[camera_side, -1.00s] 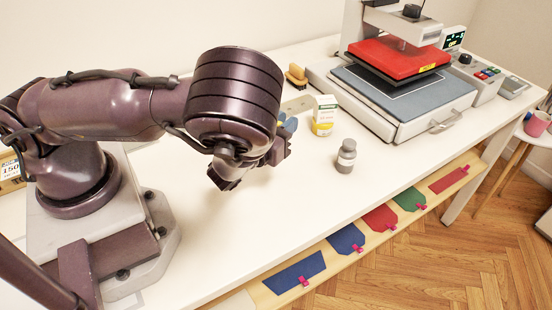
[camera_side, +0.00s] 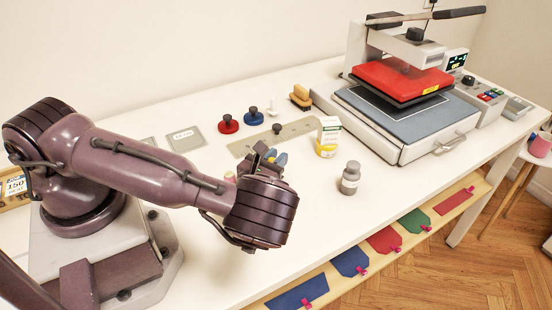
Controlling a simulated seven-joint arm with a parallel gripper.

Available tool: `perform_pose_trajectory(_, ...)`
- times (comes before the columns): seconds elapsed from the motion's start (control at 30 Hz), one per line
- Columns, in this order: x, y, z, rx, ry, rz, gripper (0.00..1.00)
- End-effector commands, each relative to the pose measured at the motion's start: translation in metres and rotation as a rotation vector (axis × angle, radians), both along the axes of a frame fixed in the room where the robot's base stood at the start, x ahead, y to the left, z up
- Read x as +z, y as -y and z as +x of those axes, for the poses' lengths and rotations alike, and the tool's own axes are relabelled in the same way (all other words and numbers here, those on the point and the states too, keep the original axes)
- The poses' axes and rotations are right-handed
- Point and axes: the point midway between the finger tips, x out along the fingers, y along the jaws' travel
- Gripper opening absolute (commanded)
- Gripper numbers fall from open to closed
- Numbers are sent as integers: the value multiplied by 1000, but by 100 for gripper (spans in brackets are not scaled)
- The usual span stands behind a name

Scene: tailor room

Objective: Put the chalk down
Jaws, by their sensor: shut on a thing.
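My gripper (camera_side: 263,160) is low over the white table, in front of the grey slotted plate, and partly hidden behind my own wrist. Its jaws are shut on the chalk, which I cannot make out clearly. Small blue and yellow pieces (camera_side: 281,159) show at the jaws, and I cannot tell whether either is the chalk. A small pinkish piece (camera_side: 229,177) shows left of the gripper, mostly hidden by my arm. I cannot tell whether the gripper or its load touches the table (camera_side: 330,225).
Behind the gripper are the slotted plate (camera_side: 300,129), a red knob (camera_side: 228,125), a blue knob (camera_side: 254,118) and a wooden brush (camera_side: 300,97). A heat press (camera_side: 400,105) is farther right. The front table is clear.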

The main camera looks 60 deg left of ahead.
Motion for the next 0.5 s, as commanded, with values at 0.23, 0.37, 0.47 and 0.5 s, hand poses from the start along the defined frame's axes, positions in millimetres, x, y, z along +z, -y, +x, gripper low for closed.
perform_pose_trajectory(0.23, -3, 0, 0, 0, 0, 0, 0)
perform_pose_trajectory(0.37, -2, 0, 0, 0, 0, 0, 46)
perform_pose_trajectory(0.47, -2, 0, 0, 0, 0, 0, 46)
perform_pose_trajectory(0.5, -2, 0, 0, 0, 0, 0, 46)
